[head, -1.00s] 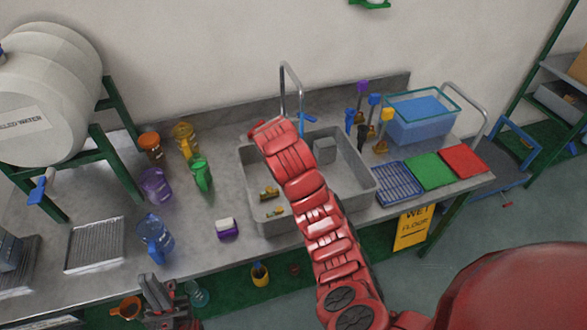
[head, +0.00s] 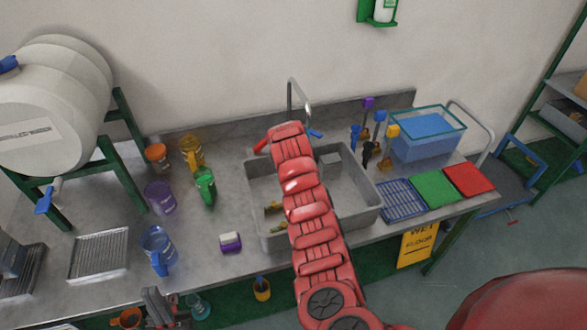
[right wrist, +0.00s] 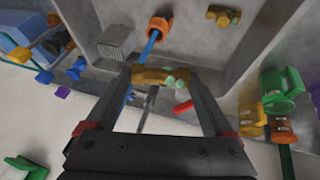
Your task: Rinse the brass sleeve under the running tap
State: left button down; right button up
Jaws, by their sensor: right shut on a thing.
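A brass sleeve (right wrist: 150,77) with pale greenish patches is between the fingertips of my right gripper (right wrist: 166,78), which is shut on it. In the right wrist view it is above the sink, near the tap (right wrist: 149,96). A blue streak (right wrist: 150,43) shows just beyond it; I cannot tell whether it is running water or whether it touches the sleeve. In the head view my right arm hides the right gripper and the sleeve; the tap (head: 290,92) rises behind the arm. My left gripper (head: 160,304) is low at the bottom left, below the counter edge; its jaw state is unclear.
The grey sink (head: 362,212) holds another brass fitting (right wrist: 223,15). Several coloured jugs, including a green one (head: 205,186), stand left of it. Upright brushes (head: 392,132), a blue tub (head: 428,134) and coloured mats (head: 434,189) are at the right. A purple-and-white block (head: 230,241) lies in front.

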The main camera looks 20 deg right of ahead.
jog(key=shift+w+d+f+b, duration=0.2)
jog(key=shift+w+d+b, duration=0.25)
jog(key=shift+w+b, duration=0.55)
jog(key=shift+w+d+f+b, duration=0.2)
jog(key=shift+w+d+b, duration=0.35)
jog(key=shift+b, duration=0.85)
jog(key=shift+w+d+f+b, duration=0.2)
jog(key=shift+w+d+b, duration=0.1)
jog(key=shift+w+b, duration=0.75)
jog(key=shift+s+d, duration=0.1)
jog(key=shift+s, duration=0.1)
jog(key=shift+s+d+r+p, duration=0.1)
jog(key=shift+s+d+p, duration=0.15)
jog(key=shift+d+p, duration=0.2)
